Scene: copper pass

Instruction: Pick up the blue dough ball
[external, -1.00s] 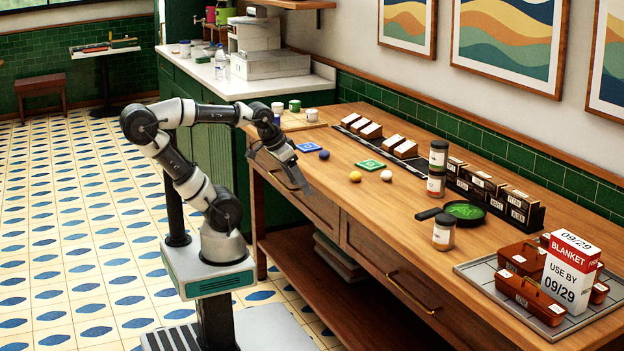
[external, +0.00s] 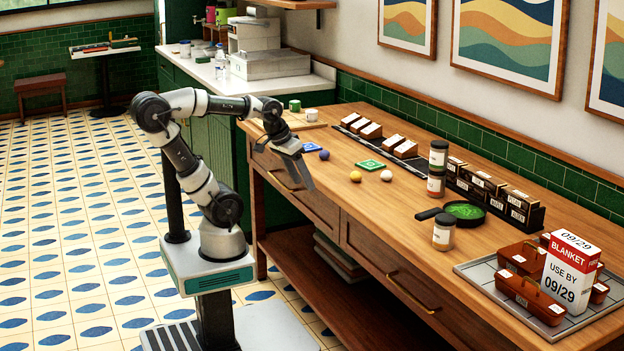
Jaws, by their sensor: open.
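The blue dough ball (external: 324,154) sits on the wooden counter (external: 330,195) near its left end, just right of a blue square card (external: 310,147). A yellow ball (external: 355,176) and a pale ball (external: 386,175) lie further right on the counter. My gripper (external: 306,186) points down at the counter's front edge, to the left of and nearer than the blue ball. It is open and apart from the ball, with nothing seen between its fingers. The arm hides part of the counter's left end.
A green square card (external: 370,166) lies behind the yellow ball. Spice jars (external: 443,232), a dark pan (external: 464,212) and a tray with red boxes (external: 480,274) stand to the right. A dark rack (external: 380,140) runs along the back. The front middle of the counter is clear.

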